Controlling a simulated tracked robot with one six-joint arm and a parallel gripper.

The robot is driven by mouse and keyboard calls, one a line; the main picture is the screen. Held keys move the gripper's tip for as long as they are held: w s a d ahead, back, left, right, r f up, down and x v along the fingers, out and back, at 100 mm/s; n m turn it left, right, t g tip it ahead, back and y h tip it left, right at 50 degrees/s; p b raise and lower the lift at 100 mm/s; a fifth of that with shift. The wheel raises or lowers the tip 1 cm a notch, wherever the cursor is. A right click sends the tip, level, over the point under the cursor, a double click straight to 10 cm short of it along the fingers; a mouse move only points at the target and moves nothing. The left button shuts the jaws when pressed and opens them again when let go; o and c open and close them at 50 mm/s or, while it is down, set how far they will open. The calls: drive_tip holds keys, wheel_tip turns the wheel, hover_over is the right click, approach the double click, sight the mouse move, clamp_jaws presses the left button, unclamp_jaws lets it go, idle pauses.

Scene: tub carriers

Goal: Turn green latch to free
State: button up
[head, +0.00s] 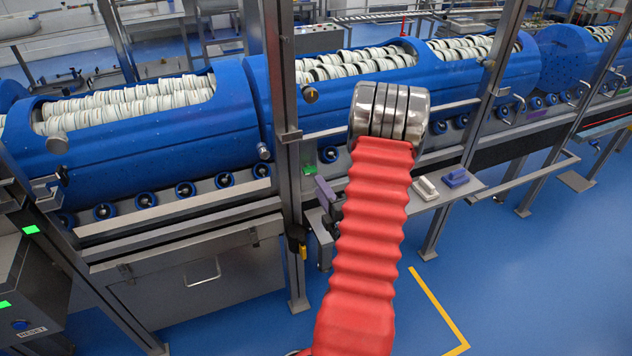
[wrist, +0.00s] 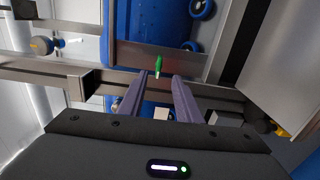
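The green latch (wrist: 158,65) is a small upright green piece with a pale lower end, on the steel rail under a blue drum. In the head view, a small green piece (head: 329,154) that looks like this latch shows beside the steel post. My gripper (wrist: 160,76) is open, with its two purple fingers pointing at the rail. The latch shows between the fingertips in the wrist view, with clear space on both sides. I cannot tell how far the tips are from it. In the head view my gripper (head: 324,190) is partly hidden by my red-sleeved arm.
Blue drums (head: 160,140) filled with white rings stand along the line. A steel post (head: 283,110) rises just left of my gripper. The blue floor at right is clear.

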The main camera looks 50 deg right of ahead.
drive_tip(key=v, duration=0.6)
drive_tip(key=shift+s+a, duration=0.15)
drive_tip(key=shift+s, duration=0.1)
idle(0.4)
